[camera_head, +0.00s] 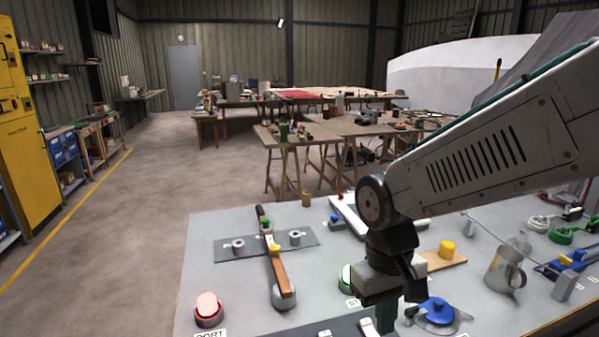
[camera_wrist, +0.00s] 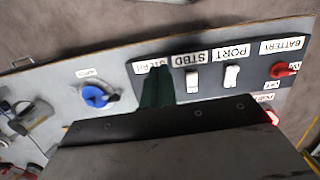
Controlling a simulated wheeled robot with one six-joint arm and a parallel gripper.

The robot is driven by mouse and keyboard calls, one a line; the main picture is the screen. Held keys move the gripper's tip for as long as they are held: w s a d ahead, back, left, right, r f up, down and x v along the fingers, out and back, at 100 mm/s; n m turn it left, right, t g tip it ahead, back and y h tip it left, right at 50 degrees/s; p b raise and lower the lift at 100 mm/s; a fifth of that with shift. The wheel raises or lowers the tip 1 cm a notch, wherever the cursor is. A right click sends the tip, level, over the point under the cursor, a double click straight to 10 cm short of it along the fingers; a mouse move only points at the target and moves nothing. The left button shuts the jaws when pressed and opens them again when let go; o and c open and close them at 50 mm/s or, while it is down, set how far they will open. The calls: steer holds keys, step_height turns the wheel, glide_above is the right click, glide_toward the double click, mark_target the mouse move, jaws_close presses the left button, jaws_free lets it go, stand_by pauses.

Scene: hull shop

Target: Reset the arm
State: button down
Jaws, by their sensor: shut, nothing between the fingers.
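My arm reaches in from the right in the head view and bends down over the grey work table (camera_head: 230,262). My gripper (camera_head: 386,317) points down, shut and empty, near the table's front edge. In the wrist view the green fingers of my gripper (camera_wrist: 157,86) lie together, in front of a dark switch panel (camera_wrist: 208,72) and covering part of a label. A blue round knob (camera_wrist: 96,96) is left of the fingers. It also shows in the head view (camera_head: 437,311), right of the gripper. Whether the fingertips touch the panel is unclear.
The panel has two white rocker switches and a red switch (camera_wrist: 284,69). Trestle tables (camera_head: 330,130) stand behind; open floor lies left.

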steer(key=s+d+r+m+t, duration=0.2)
steer(key=s+d+r+m, duration=0.1)
steer(key=s+d+r, duration=0.5)
steer(key=shift+s+d+r+m+t+y, duration=0.3)
steer(key=shift+s+d+t, duration=0.1)
steer(key=shift+s+d, duration=1.6)
steer(key=shift+w+d, duration=0.25)
